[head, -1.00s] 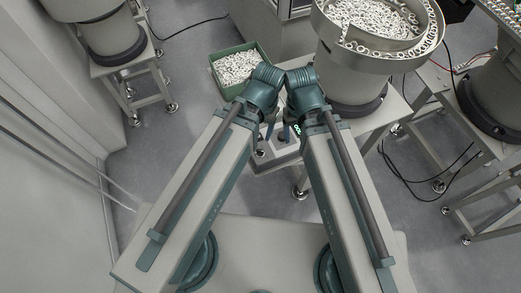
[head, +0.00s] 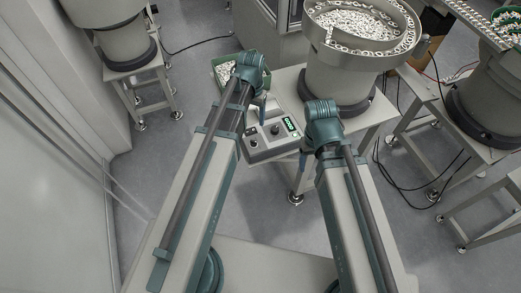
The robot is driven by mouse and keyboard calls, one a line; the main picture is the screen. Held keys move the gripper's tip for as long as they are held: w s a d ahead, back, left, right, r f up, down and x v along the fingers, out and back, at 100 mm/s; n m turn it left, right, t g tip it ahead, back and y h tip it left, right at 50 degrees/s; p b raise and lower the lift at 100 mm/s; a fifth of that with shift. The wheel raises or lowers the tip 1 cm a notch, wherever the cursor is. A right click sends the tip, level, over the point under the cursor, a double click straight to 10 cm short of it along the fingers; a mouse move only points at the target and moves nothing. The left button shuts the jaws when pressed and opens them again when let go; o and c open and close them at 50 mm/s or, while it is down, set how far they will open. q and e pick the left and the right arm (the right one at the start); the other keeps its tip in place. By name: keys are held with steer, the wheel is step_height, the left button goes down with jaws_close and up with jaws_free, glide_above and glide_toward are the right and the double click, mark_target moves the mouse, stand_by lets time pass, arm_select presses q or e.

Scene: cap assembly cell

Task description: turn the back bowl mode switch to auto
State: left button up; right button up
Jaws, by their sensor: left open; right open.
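A grey control box (head: 262,153) sits at the front left of the bowl feeder's table. It has a lit green display (head: 291,124) and two dark knobs, one at the left (head: 254,143) and one nearer the middle (head: 275,130). I cannot tell which knob is the mode switch or read its setting. My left gripper (head: 262,116) is open and points down over the back left of the box, hiding part of it. My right gripper (head: 302,162) is open, just right of the box and mostly hidden by its own wrist. Neither gripper visibly holds anything.
The bowl feeder (head: 340,75), full of pale ring-shaped parts, stands behind the box. A green bin (head: 217,73) of similar parts is behind my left wrist. Other feeders stand at the upper left (head: 122,40) and far right (head: 490,105). Cables lie on the floor at right.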

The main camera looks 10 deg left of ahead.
mark_target(254, 141)
arm_select(q)
step_height(254, 141, down, 14)
steer(key=b, duration=1.4)
steer(key=shift+w, duration=0.1)
jaws_close()
